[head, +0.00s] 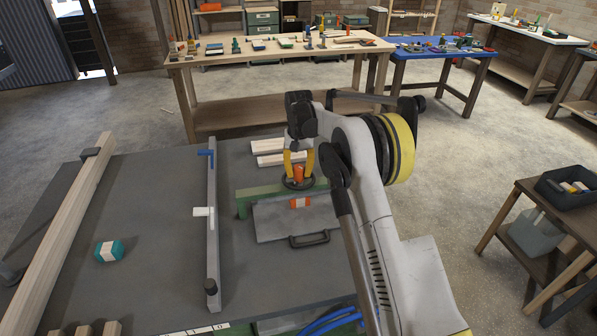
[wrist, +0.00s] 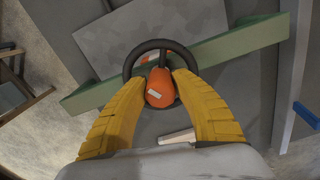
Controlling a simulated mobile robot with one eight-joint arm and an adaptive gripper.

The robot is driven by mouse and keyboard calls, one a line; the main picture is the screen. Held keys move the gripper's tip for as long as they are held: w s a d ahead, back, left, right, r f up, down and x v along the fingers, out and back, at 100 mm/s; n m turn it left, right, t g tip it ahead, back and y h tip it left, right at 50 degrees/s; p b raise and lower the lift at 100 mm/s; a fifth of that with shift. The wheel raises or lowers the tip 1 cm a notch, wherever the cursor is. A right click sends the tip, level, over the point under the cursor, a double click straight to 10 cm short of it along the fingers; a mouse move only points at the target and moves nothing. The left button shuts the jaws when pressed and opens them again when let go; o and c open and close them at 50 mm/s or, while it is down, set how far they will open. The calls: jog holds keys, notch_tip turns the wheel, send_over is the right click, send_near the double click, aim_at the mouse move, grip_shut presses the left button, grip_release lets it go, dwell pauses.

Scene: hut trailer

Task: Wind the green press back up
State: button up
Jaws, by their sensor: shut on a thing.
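The green press shows as a green beam (head: 244,203) across a grey plate (head: 280,224) on the dark bench. A black handwheel (head: 298,185) with an orange knob (head: 298,173) sits on top of the beam. In the wrist view the beam (wrist: 240,42) runs diagonally behind the wheel rim (wrist: 128,64). My gripper (head: 299,168) points down at the wheel. Its yellow fingers are shut on the orange knob (wrist: 160,92), one on each side. The knob has a pale label. An orange and white piece (head: 300,202) lies on the plate in front of the beam.
A grey rail (head: 211,240) with a blue end and a long wooden beam (head: 62,235) lie to the left. A teal and white roll (head: 109,250) lies between them. Wooden blocks (head: 268,146) lie behind the press. A black handle (head: 309,240) is at the plate's front.

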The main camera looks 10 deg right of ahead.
aim_at(300, 167)
jog(key=n, duration=0.7)
jog(key=shift+d+p, duration=0.1)
jog(key=shift+p, duration=0.25)
jog(key=n, duration=0.4)
jog(key=shift+n, duration=1.9)
jog(key=o, duration=1.2)
notch_tip(300, 167, up, 12)
